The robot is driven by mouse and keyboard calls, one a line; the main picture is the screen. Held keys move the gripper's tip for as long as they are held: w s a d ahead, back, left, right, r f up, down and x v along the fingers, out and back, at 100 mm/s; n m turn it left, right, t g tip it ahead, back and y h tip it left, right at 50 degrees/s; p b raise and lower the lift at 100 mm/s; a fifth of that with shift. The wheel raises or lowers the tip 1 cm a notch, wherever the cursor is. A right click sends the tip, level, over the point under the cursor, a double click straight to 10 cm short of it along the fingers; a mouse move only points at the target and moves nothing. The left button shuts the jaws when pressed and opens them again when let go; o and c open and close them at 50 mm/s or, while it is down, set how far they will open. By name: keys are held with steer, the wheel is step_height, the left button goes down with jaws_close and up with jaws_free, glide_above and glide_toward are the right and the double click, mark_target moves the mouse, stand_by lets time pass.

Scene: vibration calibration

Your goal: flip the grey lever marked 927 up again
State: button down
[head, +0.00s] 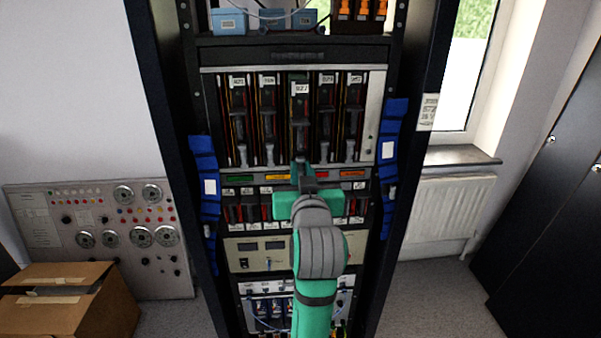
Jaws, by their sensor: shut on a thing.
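The middle module marked 927 (300,112) is in a row of similar modules in the upper rack panel. Its white label sits a little lower in the picture than its neighbours' labels, and its front looks nearer to me. My gripper (302,166) is at the lower end of this module, shut on its grey lever (299,157). The fingers and hand hide most of the lever, so its exact angle is hard to tell. Neighbouring modules show their own grey levers (270,155) hanging at the bottom.
Similar levers stand close on both sides of my gripper. Below is a strip of coloured labels (240,178) and a row of smaller switches (235,212). Blue padded strips (205,185) hang on the rack posts. A cardboard box (60,310) stands at lower left.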

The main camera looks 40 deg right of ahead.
steer(key=shift+w+d+r+g+y, duration=0.15)
steer(key=shift+w+r+g+y, duration=0.2)
steer(key=shift+g, duration=0.35)
steer(key=c, duration=1.7)
jaws_free()
steer(key=shift+s, duration=0.1)
steer(key=shift+v, duration=5.5)
